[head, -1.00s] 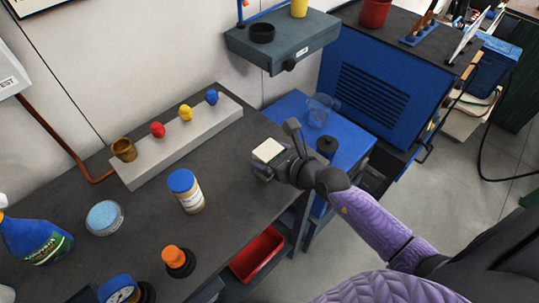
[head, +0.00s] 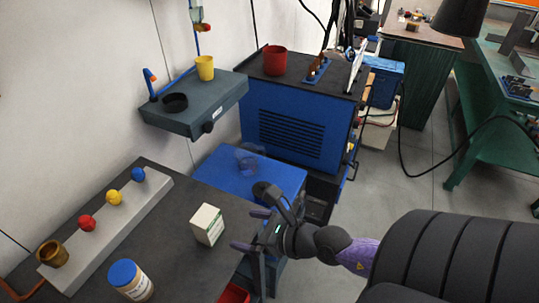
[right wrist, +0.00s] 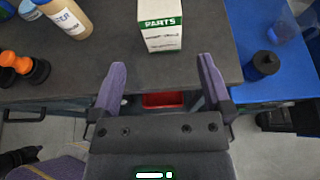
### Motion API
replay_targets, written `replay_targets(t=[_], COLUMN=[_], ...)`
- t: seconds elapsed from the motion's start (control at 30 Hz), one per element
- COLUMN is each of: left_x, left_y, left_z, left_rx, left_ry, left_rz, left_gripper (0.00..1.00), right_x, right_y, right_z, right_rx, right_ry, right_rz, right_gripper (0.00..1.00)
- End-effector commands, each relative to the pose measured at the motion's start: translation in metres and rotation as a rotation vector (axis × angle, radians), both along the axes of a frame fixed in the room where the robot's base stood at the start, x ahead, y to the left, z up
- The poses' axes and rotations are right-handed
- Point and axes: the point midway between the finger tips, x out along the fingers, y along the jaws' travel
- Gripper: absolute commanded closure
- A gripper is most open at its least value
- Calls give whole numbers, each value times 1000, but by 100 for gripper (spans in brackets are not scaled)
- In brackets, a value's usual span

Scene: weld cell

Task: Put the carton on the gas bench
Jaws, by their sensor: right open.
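The carton (head: 207,225) is a small white box with a green band lettered PARTS. It stands upright on the dark grey bench top (head: 185,197) that also bears the row of coloured knobs. It also shows in the right wrist view (right wrist: 160,27), beyond the fingers near the bench's front edge. My right gripper (head: 250,230) is open and empty, just right of the carton and apart from it. In the right wrist view its two purple fingers (right wrist: 162,68) are spread, with a clear gap to the carton. My left gripper is not in view.
A block with red, yellow and blue knobs (head: 112,224) and a brass cup stand along the wall. A blue-capped jar (head: 130,280) is left of the carton. A blue surface (head: 225,168) with a clear jug adjoins the bench. A red bin (right wrist: 165,99) sits below.

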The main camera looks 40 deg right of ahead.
Motion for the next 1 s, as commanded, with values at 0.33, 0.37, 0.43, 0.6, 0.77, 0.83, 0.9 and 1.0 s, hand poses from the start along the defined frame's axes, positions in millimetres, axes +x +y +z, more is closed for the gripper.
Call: replay_targets(t=[0.33, 0.37, 0.43, 0.6, 0.77, 0.83, 0.9, 1.0], left_x=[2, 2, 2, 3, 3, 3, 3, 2], left_y=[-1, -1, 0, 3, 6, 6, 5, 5], left_z=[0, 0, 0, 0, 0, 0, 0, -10], left_rx=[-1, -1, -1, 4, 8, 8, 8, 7], left_ry=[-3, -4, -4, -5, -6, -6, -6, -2], left_rz=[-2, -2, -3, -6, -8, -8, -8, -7], left_gripper=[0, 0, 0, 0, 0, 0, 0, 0], right_x=[-58, -79, -133, -245, -275, -275, -275, -276], right_y=[-45, -44, -32, 20, 37, 37, 36, 36], right_z=[-168, -195, -250, -309, -316, -316, -316, -326], right_rx=[1059, 1210, 1490, 1764, -1692, -1691, -1694, -1693], right_ry=[457, 508, 584, 561, -475, -473, -474, -475], right_rz=[-950, -1139, -1581, -2409, 2497, 2496, 2497, 2499], right_gripper=[0, 0, 0, 0, 0, 0, 0, 0])
